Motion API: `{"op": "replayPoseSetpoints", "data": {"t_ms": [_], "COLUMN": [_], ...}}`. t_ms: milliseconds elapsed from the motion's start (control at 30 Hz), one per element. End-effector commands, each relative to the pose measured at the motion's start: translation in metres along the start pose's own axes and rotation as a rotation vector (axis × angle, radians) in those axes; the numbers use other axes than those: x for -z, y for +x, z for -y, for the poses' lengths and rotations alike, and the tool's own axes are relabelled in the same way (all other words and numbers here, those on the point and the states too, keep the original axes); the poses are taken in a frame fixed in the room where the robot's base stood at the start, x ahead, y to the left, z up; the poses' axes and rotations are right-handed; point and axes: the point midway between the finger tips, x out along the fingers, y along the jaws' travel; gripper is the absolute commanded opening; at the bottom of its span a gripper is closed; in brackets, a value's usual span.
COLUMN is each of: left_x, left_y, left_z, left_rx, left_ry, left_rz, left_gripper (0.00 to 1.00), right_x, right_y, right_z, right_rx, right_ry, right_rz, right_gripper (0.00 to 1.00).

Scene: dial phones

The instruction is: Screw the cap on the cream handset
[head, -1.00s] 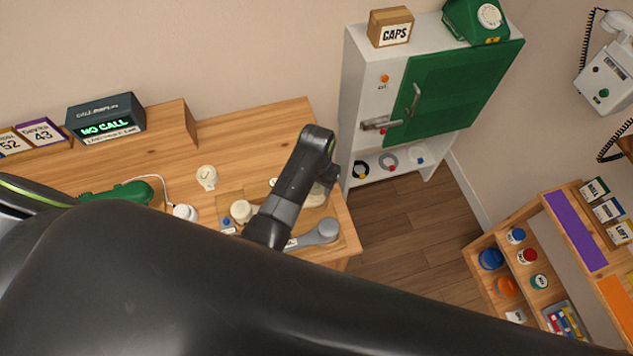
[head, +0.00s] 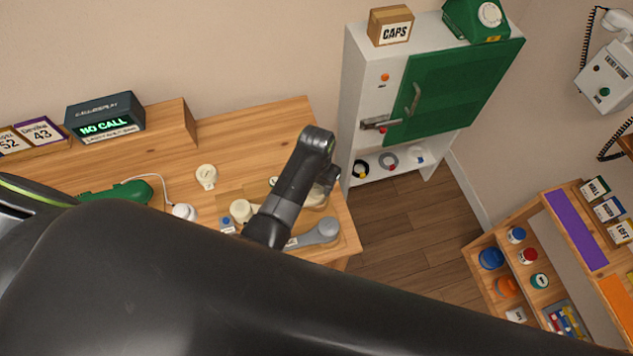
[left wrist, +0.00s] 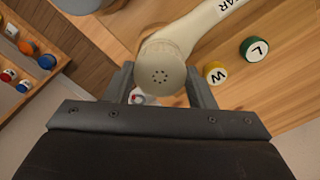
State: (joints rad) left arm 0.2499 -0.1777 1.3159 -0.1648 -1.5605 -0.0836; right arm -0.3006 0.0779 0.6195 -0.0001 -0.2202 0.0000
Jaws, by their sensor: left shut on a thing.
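In the left wrist view the cream handset (left wrist: 202,22) runs up to the right, with a dark label on its grip. A round cream cap (left wrist: 160,77) with small holes sits at its near end. My left gripper (left wrist: 161,88) is shut on the cap, with one finger at each side of its rim. Whether the cap is fully seated cannot be told. In the head view my left gripper (head: 326,184) is over the right end of the wooden table, and my arm hides most of the cream handset (head: 315,199). My right gripper is not in view.
A grey handset (head: 320,232) lies close by on the table (head: 255,140). Cream round parts (head: 207,176) and a green handset (head: 120,191) are farther left. A white cabinet (head: 361,100) with a green door stands right of the table. Green (left wrist: 254,49) and yellow (left wrist: 215,73) lettered caps are near the gripper.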

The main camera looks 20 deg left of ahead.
Motion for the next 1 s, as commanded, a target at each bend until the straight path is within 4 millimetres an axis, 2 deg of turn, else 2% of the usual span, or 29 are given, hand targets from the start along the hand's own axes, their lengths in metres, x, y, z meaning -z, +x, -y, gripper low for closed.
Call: {"op": "replayPoseSetpoints", "data": {"t_ms": [367, 400, 567, 867, 1000], "left_x": [0.0, 0.0, 0.0, 0.001, 0.011], "left_y": [0.004, 0.004, 0.004, 0.002, -0.013], "left_z": [0.0, 0.0, 0.0, 0.0, -0.002], "left_rx": [0.0, 0.0, 0.0, 0.0, 0.0], "left_ry": [0.0, 0.0, 0.0, 0.0, 0.003], "left_rz": [0.0, 0.0, 0.0, 0.0, -0.002], "left_gripper": [0.31, 0.55, 0.75, 0.75, 0.75], "right_x": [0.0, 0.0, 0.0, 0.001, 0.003], "right_y": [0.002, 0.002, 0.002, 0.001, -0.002], "right_z": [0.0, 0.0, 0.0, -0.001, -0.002], "right_rx": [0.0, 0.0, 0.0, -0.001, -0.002], "right_ry": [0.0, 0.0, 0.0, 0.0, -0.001], "right_rz": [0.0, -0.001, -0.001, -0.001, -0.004], "right_gripper": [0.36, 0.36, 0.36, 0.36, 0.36]}}
